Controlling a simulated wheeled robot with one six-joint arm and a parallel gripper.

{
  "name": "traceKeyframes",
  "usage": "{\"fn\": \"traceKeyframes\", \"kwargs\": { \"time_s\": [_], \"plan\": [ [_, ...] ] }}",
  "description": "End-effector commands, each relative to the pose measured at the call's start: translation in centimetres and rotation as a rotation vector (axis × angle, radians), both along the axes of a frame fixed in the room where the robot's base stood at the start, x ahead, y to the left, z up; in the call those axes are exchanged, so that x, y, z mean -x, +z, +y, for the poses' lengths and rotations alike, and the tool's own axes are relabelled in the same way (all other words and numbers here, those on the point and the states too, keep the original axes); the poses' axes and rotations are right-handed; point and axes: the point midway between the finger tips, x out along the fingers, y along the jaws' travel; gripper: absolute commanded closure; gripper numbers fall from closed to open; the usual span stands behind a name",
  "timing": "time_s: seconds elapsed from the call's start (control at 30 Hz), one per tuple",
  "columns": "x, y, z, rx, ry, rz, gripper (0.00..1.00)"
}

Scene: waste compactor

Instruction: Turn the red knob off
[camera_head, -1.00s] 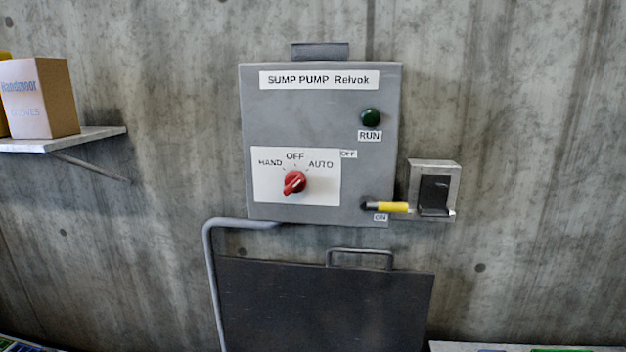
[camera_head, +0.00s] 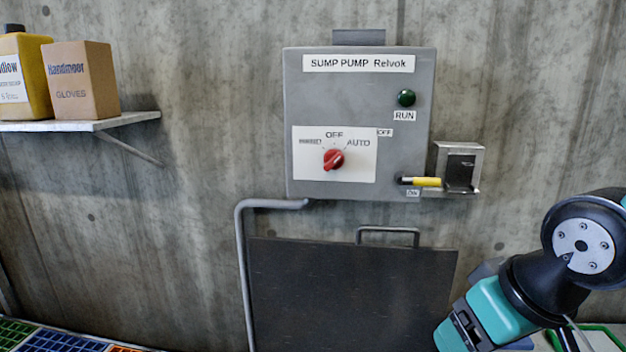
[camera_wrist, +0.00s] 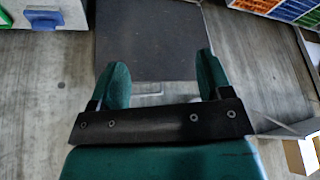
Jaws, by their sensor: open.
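The red knob (camera_head: 334,159) sits on a white label plate (camera_head: 308,169) marked OFF and AUTO, on the front of a grey sump pump box (camera_head: 300,88). It looks turned to the right of OFF, toward AUTO, but its pointer is small. My gripper (camera_wrist: 161,70) shows in the wrist view with two teal fingers spread apart and nothing between them. The knob is not visible in the wrist view. My arm is at the lower right of the head view, apart from the knob; the fingers cannot be made out there.
A yellow-handled lever (camera_head: 427,182) sticks out at the box's lower right, beside a small grey housing (camera_head: 443,156). A green RUN lamp (camera_head: 406,98) is above. A dark panel (camera_head: 350,290) stands below. A shelf (camera_head: 130,118) at left holds a glove carton (camera_head: 85,85).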

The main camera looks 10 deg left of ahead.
Motion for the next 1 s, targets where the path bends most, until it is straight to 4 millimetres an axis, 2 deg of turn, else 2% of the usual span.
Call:
{"fn": "traceKeyframes", "kwargs": {
  "time_s": [0.03, 0.1, 0.2, 0.3, 0.4, 0.5, 0.6, 0.77, 0.87, 1.0],
  "plan": [
    [-2.6, -2.5, 0.2, 0.044, -0.038, -0.101, 0.28],
    [-6.5, -3.2, 0.2, 0.109, -0.093, -0.292, 0.28],
    [-10.9, -2.4, 1.1, 0.199, -0.113, -0.598, 0.28],
    [-13.2, -0.1, 3.6, 0.267, -0.066, -0.905, 0.28],
    [-13.4, 2.5, 6.9, 0.311, 0.021, -1.170, 0.28],
    [-12.4, 4.6, 10.2, 0.335, 0.112, -1.367, 0.28],
    [-11.2, 5.9, 12.4, 0.349, 0.179, -1.490, 0.28],
    [-11.1, 7.2, 13.8, 0.358, 0.217, -1.556, 0.28],
    [-12.4, 7.9, 14.0, 0.360, 0.215, -1.557, 0.28],
    [-15.2, 8.9, 14.6, 0.361, 0.212, -1.555, 0.28]
  ]
}}
